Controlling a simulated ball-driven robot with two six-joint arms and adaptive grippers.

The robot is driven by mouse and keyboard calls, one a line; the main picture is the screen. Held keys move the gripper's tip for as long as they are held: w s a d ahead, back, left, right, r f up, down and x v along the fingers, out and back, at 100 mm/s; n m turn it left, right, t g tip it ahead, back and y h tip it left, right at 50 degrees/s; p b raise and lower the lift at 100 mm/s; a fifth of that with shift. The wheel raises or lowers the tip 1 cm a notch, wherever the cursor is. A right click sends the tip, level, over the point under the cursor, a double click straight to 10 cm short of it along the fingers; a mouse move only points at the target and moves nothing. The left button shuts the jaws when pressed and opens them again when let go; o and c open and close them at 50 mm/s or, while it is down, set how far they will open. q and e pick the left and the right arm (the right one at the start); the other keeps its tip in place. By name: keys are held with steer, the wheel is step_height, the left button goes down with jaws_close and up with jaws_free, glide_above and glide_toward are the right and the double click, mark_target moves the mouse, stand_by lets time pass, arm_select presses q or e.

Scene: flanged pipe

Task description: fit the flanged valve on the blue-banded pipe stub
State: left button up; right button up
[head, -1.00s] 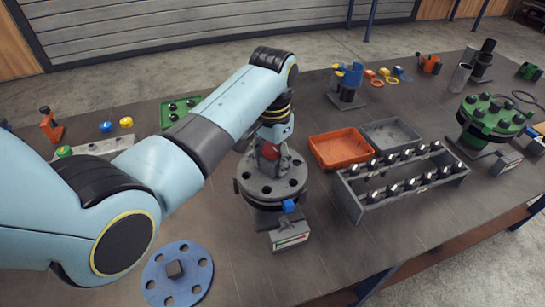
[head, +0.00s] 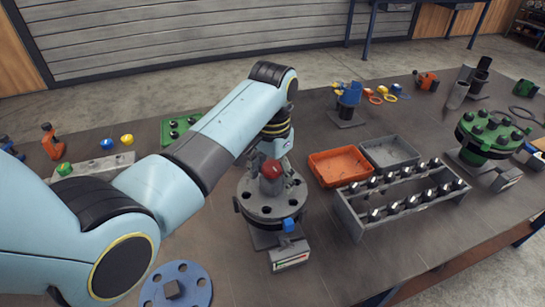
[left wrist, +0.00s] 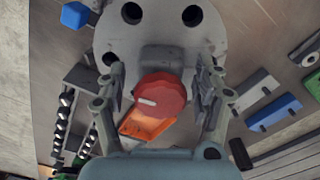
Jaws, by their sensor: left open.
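The flanged valve, a grey round flange with holes (head: 262,207) and a red knob (head: 271,169), sits on a stub stand with a small label box (head: 290,258) in the head view. A blue block (head: 288,226) is at the stand's front. My left gripper (head: 274,150) is just behind and above the knob, partly hidden. In the left wrist view my left gripper (left wrist: 160,92) is open, with a finger on each side of the red knob (left wrist: 160,97), apart from it. The flange (left wrist: 160,35) lies flat beneath. The stub's banding is mostly hidden under the flange. My right gripper is out of view.
A blue flange disc (head: 195,290) lies at the front left. An orange tray (head: 338,181) and a grey bolt rack (head: 380,221) stand to the right. A green bolted flange (head: 487,150) is at the far right.

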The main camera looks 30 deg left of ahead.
arm_select(q)
step_height(320, 180, up, 11)
steer(key=shift+f, duration=0.1)
